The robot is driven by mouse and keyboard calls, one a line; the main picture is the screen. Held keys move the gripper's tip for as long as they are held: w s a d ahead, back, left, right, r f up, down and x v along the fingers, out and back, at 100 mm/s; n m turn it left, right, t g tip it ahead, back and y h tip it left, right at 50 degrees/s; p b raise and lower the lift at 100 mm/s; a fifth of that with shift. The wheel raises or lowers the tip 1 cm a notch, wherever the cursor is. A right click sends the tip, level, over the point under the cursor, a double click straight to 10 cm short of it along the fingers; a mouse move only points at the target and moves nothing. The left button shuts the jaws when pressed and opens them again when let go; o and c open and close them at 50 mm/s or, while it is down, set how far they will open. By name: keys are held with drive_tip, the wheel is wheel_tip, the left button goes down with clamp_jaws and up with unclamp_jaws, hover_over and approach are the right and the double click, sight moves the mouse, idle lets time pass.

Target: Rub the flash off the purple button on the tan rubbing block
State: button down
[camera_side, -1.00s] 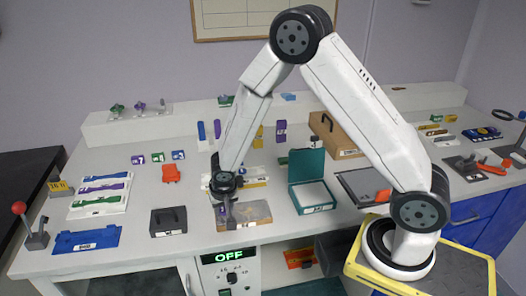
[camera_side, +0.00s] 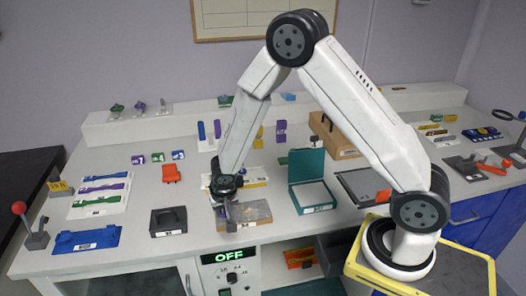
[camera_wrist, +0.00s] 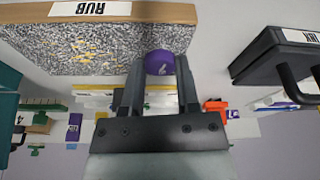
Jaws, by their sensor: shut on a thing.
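The rubbing block (camera_side: 257,211) lies near the front edge of the bench, with a grey speckled top. In the wrist view its speckled face (camera_wrist: 60,48) fills the upper left, with a tan side labelled RUB. My gripper (camera_wrist: 160,72) is shut on the purple button (camera_wrist: 159,62), a round purple disc with a white mark between the fingertips. The button is at the right end of the speckled face; I cannot tell whether they touch. In the side view my gripper (camera_side: 230,222) points down at the block's left end, and the button cannot be made out.
A dark box with a handle (camera_side: 168,221) stands left of the block. An open teal box (camera_side: 313,196) stands to its right. An orange-red item (camera_side: 171,173) lies behind the dark box. The bench between the dark box and the block is clear.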

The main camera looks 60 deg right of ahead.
sight(238, 212)
drive_tip(key=shift+c, duration=1.3)
unclamp_jaws()
drive_tip(key=shift+r, duration=0.2)
clamp_jaws()
drive_tip(key=shift+s, duration=0.1)
drive_tip(key=shift+s+d+f, duration=0.15)
drive_tip(key=shift+s+d, duration=1.15)
drive_tip(key=shift+s, duration=0.05)
drive_tip(key=shift+s, duration=0.1)
